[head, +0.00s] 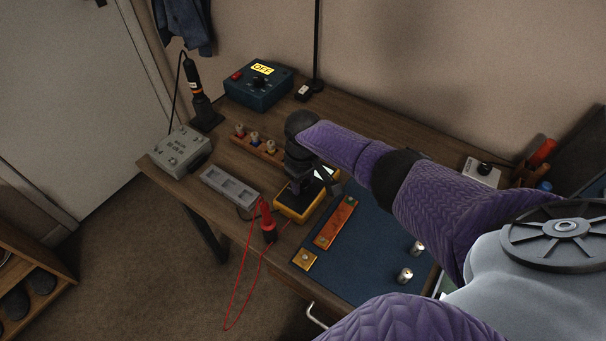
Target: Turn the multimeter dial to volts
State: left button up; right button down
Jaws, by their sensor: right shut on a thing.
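The multimeter (289,209) is a yellow-edged dark box standing at the left edge of the blue mat in the head view. My right gripper (308,187) reaches in from the right and points down over it, with its fingers at the top face. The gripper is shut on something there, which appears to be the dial. The dial and its pointer are hidden behind the gripper, so I cannot read its setting. A pale part of the multimeter's face shows to the right of the fingers. My left gripper is not in view.
A red probe (267,222) with a looping red lead stands left of the multimeter. A grey tray (229,187), a small-parts rack (257,148) and a blue OFF box (258,88) stand beyond. The blue mat (370,250) holds an orange strip (335,222) and metal cylinders.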

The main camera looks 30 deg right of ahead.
aim_at(302, 183)
jog(key=shift+m, duration=0.4)
jog(key=shift+c, duration=1.4)
grip_release()
notch_tip(302, 183, up, 9)
jog(key=p, duration=0.5)
jog(key=shift+r, duration=0.5)
